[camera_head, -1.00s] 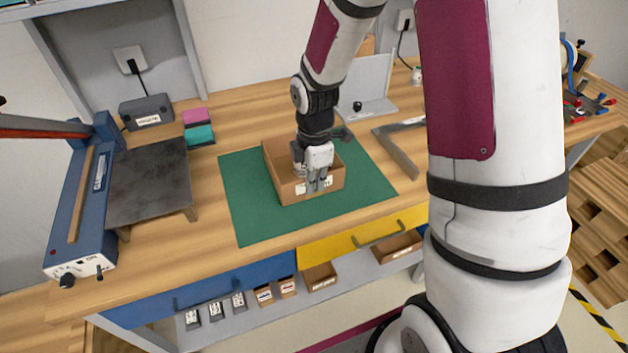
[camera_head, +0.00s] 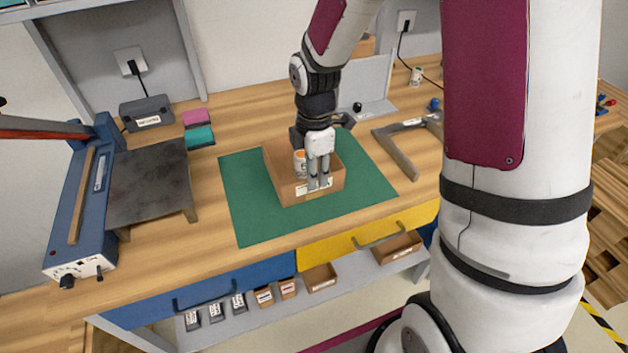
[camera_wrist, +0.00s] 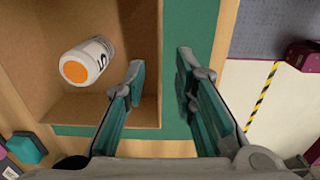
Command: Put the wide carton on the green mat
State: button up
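The wide carton (camera_head: 283,176) is a brown open-topped box, upright on the green mat (camera_head: 250,218). A white container with an orange end (camera_head: 300,163) is inside it; in the wrist view this container (camera_wrist: 86,60) appears tilted or lying near a carton corner. My gripper (camera_head: 319,185) is at the carton's front wall. In the wrist view my gripper (camera_wrist: 160,80) has its fingers apart, one over the carton's inside and one outside over the mat, with a carton wall (camera_wrist: 150,60) between them. Whether either finger touches the wall is not clear.
A dark plate on a stand (camera_head: 150,183) and a blue machine (camera_head: 85,205) stand left of the mat. A grey angle frame (camera_head: 395,155) lies to the right. Pink and teal blocks (camera_head: 199,136) lie behind. The mat's left part is bare.

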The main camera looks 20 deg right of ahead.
jog(key=s+r+m+t, duration=0.1)
jog(key=s+r+m, duration=0.3)
jog(key=r, duration=0.5)
jog(key=s+r+m+t, duration=0.1)
jog(key=s+r+m, duration=0.35)
jog(key=r, duration=0.55)
jog(key=s+r+m+t, duration=0.2)
jog(key=s+r+m, duration=0.2)
jog(key=s+m, duration=0.5)
jog(key=s, duration=0.3)
jog(key=shift+t, duration=0.4)
jog(key=shift+m, duration=0.25)
